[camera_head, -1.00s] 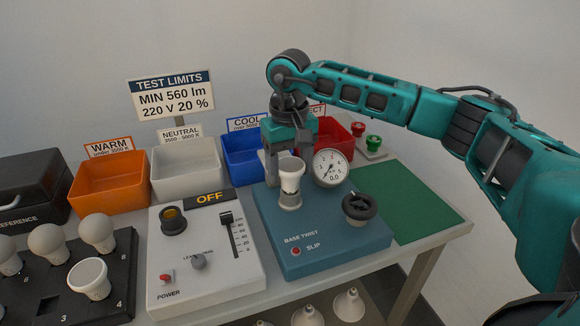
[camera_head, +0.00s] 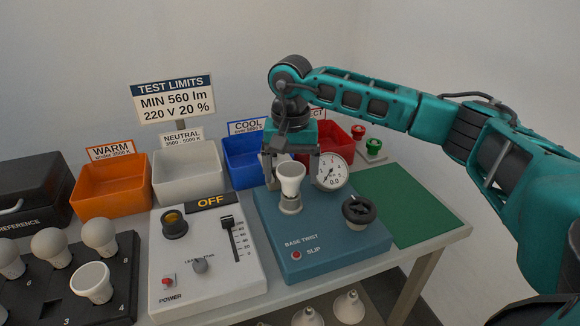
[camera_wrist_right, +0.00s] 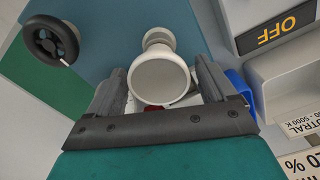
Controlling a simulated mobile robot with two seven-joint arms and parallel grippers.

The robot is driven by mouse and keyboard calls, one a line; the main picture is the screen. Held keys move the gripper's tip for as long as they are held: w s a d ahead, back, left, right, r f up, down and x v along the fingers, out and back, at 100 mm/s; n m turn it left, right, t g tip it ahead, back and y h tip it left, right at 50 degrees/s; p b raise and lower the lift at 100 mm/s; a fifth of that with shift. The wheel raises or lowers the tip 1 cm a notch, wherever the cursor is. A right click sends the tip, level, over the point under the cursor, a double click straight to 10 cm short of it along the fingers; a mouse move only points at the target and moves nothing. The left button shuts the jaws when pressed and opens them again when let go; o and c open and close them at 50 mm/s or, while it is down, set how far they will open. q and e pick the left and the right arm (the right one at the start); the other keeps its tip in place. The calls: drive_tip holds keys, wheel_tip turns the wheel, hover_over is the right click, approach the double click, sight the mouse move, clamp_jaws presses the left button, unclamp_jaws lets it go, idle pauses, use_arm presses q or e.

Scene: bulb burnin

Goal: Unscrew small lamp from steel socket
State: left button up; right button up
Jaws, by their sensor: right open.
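The small lamp (camera_head: 291,174) is white with a flat round face. It stands upright in the steel socket (camera_head: 290,206) on the blue base-twist tester (camera_head: 332,237). In the right wrist view the lamp (camera_wrist_right: 160,80) lies between the two fingers, with the socket (camera_wrist_right: 157,38) beyond it. My right gripper (camera_head: 287,168) is open around the lamp, and a gap shows between the lamp's face and each finger. My left gripper is not in view.
A round gauge (camera_head: 331,171) stands close to the right of the lamp, and a black knob (camera_head: 358,211) is in front of it. The grey power box (camera_head: 205,262) is to the left. Colored bins stand behind. The green mat (camera_head: 405,205) is clear.

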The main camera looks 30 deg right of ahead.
drive_tip(key=m, duration=0.4)
drive_tip(key=shift+s+p, duration=0.1)
drive_tip(key=shift+p, duration=0.25)
drive_tip(key=m+p, duration=0.1)
drive_tip(key=m, duration=0.4)
drive_tip(key=shift+d, duration=0.1)
drive_tip(key=m+p, duration=0.1)
drive_tip(key=m, duration=0.4)
drive_tip(key=shift+s, duration=0.15)
drive_tip(key=m, duration=0.3)
drive_tip(key=shift+m, duration=0.3)
